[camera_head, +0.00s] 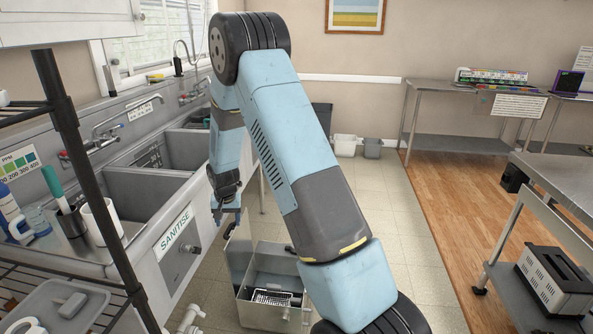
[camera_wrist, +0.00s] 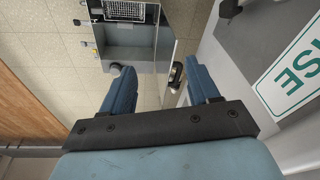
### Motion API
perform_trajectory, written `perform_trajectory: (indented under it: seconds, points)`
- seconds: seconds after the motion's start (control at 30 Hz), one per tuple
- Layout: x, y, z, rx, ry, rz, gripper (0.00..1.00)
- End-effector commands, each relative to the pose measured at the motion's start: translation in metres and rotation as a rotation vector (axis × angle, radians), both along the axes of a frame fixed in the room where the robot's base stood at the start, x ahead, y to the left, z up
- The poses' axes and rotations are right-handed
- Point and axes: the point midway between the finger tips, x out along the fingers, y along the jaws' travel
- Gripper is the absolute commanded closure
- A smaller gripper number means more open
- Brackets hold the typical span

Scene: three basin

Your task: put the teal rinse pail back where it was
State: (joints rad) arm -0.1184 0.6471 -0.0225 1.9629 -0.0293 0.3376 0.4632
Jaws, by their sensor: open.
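I cannot make out a teal rinse pail in either view. My gripper (camera_head: 228,222) hangs fingers down beside the front of the sink unit, above the open metal box on the floor. In the wrist view its two blue fingers (camera_wrist: 160,82) are apart, with no pail between them. The triple-basin sink (camera_head: 150,185) runs along the left wall, and its near basin front carries a SANITISE sign (camera_head: 173,232). My arm hides part of the far basin and the floor behind it.
An open metal box (camera_head: 248,309) stands on the floor below my gripper; it also shows in the wrist view (camera_wrist: 128,52). A dark wire rack (camera_head: 66,110) is at near left. Steel tables (camera_head: 440,142) stand right. Pale bins (camera_head: 345,146) sit at the back wall.

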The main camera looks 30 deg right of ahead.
Motion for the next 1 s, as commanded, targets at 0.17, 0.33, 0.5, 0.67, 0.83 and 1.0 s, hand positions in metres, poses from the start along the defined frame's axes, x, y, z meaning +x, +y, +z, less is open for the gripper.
perform_trajectory:
  seconds: [0.17,0.33,0.5,0.67,0.83,1.0]
  points:
    - [-0.018,-0.008,0.072,-0.002,-0.035,0.029,0.40]
    - [-0.044,-0.016,0.131,-0.006,-0.063,0.058,0.40]
    - [-0.075,-0.024,0.185,-0.011,-0.092,0.089,0.40]
    - [-0.109,-0.031,0.230,-0.018,-0.117,0.117,0.40]
    - [-0.149,-0.038,0.271,-0.027,-0.146,0.148,0.40]
    - [-0.193,-0.045,0.305,-0.038,-0.174,0.178,0.40]
